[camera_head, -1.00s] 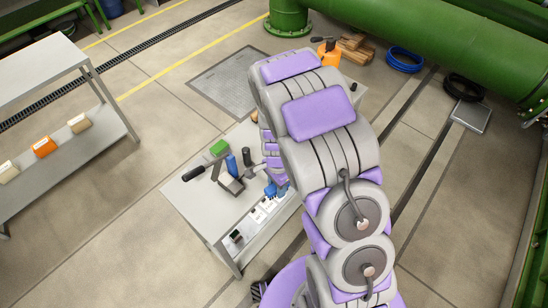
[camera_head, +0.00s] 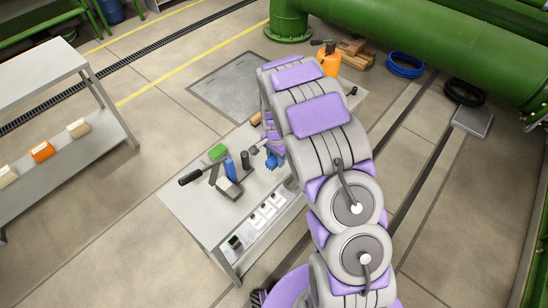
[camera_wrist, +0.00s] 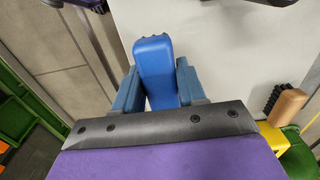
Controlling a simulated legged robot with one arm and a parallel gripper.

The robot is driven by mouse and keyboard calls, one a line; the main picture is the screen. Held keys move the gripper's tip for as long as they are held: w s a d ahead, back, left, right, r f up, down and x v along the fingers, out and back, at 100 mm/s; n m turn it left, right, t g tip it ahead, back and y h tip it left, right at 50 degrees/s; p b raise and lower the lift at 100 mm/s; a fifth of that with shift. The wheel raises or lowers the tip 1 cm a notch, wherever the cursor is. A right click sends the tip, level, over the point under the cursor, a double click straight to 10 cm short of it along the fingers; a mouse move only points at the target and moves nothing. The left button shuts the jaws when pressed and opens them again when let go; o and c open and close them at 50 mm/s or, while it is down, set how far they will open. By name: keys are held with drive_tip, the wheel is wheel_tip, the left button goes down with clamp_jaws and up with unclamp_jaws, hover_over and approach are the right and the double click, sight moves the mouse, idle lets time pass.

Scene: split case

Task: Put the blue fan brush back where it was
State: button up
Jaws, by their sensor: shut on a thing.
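The blue fan brush (camera_wrist: 154,58) shows in the wrist view as a blue block with a notched end. It stands between the two blue fingers of my gripper (camera_wrist: 158,88), which is shut on it. In the head view my gripper (camera_head: 272,160) is a small blue patch above the right part of the grey bench (camera_head: 190,205). There the brush cannot be told apart from the fingers, and my arm hides part of the bench. The wrist view shows a pale surface beyond the brush; I cannot tell the gap to it.
A blue cylinder (camera_head: 230,167), a dark cylinder (camera_head: 245,159), a green block (camera_head: 217,151) and a black-handled tool (camera_head: 190,177) stand or lie left of my gripper. A wooden brush (camera_wrist: 286,106) lies right in the wrist view.

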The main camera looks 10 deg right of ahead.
sight(274, 156)
drive_tip(key=w, duration=0.3)
drive_tip(key=shift+w+d+f, duration=0.1)
drive_tip(key=shift+d+f, duration=0.1)
drive_tip(key=shift+a+f+b, duration=0.15)
drive_tip(key=shift+f+b, duration=0.65)
drive_tip(key=shift+f, duration=0.95)
drive_tip(key=shift+c, duration=0.4)
drive_tip(key=o, duration=1)
drive_tip(key=shift+r, duration=0.1)
wheel_tip(274, 156, up, 12)
drive_tip(key=p, duration=0.2)
drive_tip(key=shift+r+p, duration=0.15)
drive_tip(key=shift+p, duration=0.25)
drive_tip(key=s+d+r+n, duration=0.2)
drive_tip(key=s+r+n, duration=0.2)
drive_tip(key=s+r, duration=1.25)
drive_tip(key=s+r+n, duration=0.1)
drive_tip(key=s+n, duration=0.1)
drive_tip(key=s, duration=0.6)
drive_tip(key=s+a+r+n+g, duration=0.1)
drive_tip(key=s+n, duration=0.1)
drive_tip(key=s, duration=0.7)
drive_tip(key=s+r+n, duration=0.1)
drive_tip(key=s+n, duration=0.1)
drive_tip(key=s, duration=0.6)
drive_tip(key=shift+s+a+n+g, duration=0.3)
drive_tip(key=shift+a+n+g, duration=0.1)
